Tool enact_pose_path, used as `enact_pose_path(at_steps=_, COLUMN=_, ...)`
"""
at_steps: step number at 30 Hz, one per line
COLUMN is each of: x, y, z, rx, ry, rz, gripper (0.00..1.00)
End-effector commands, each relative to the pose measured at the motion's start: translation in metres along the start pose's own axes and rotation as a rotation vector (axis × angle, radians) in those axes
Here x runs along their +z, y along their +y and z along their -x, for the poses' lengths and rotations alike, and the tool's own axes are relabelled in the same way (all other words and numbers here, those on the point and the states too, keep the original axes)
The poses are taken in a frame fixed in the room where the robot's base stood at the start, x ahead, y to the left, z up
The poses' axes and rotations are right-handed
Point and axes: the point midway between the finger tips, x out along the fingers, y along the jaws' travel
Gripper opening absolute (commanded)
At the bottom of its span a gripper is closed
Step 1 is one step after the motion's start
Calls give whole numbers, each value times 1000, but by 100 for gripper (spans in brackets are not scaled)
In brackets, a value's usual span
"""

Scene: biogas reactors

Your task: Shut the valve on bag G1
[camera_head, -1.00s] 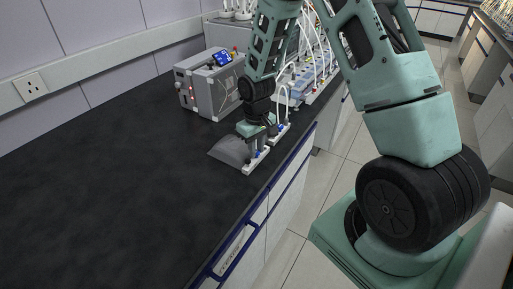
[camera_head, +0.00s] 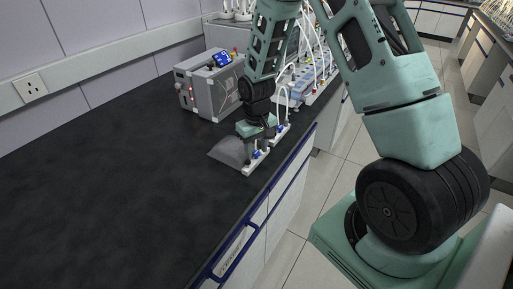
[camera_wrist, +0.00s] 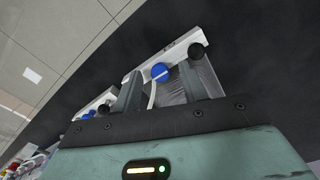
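A grey, translucent bag (camera_head: 228,152) lies on the dark bench, with a white strip (camera_head: 249,169) along its edge. A blue valve (camera_wrist: 160,72) sits on this strip and also shows in the head view (camera_head: 257,155). My gripper (camera_wrist: 159,84) is over the strip with its fingers apart, one on each side of the blue valve. I cannot tell whether either finger touches it. The bag (camera_wrist: 207,78) is partly hidden behind the right finger in the wrist view. The strip's label is too small to read.
A second white strip with a blue valve (camera_head: 281,128) lies just beyond, close to my gripper. The dark bench top (camera_head: 110,190) is clear at left. The bench's front edge is close on the right.

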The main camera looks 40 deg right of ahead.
Motion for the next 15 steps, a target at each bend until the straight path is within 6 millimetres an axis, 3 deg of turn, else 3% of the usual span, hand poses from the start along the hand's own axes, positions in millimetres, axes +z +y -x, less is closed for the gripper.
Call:
enact_pose_path(at_steps=8, x=-1, y=0, z=4, rx=0, ry=2, rz=0, gripper=43)
enact_pose_path(at_steps=15, x=-2, y=0, z=42, rx=0, ry=6, rz=-1, gripper=43)
